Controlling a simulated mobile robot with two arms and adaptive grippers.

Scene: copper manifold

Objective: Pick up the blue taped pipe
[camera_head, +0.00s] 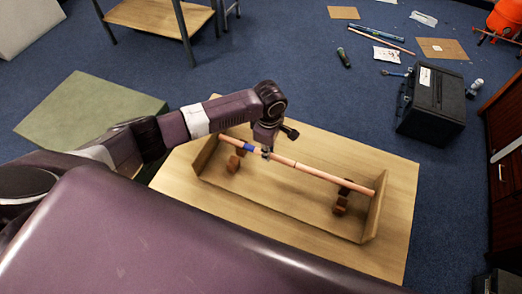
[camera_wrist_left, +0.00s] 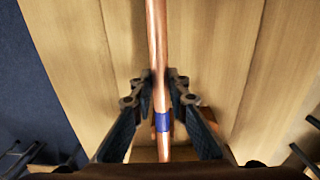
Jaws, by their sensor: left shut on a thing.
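The copper pipe with a blue tape band (camera_head: 318,173) lies lengthwise over a shallow wooden cradle with upright end boards (camera_head: 372,212). Its blue band (camera_head: 248,147) is near the left end. My left gripper (camera_head: 267,150) is over the pipe just right of the blue band. In the left wrist view the pipe (camera_wrist_left: 157,45) runs straight between the two fingers of my left gripper (camera_wrist_left: 158,90), with the blue band (camera_wrist_left: 163,122) between the fingers too. The gripper is shut on the pipe. My right gripper is not in view.
The cradle stands on a light wooden table (camera_head: 395,240), with small brown blocks (camera_head: 341,202) under the pipe. A green box (camera_head: 90,110) is at left. A black case (camera_head: 432,105) and scattered tools lie on the blue floor at right, beside a dark cabinet (camera_head: 506,150).

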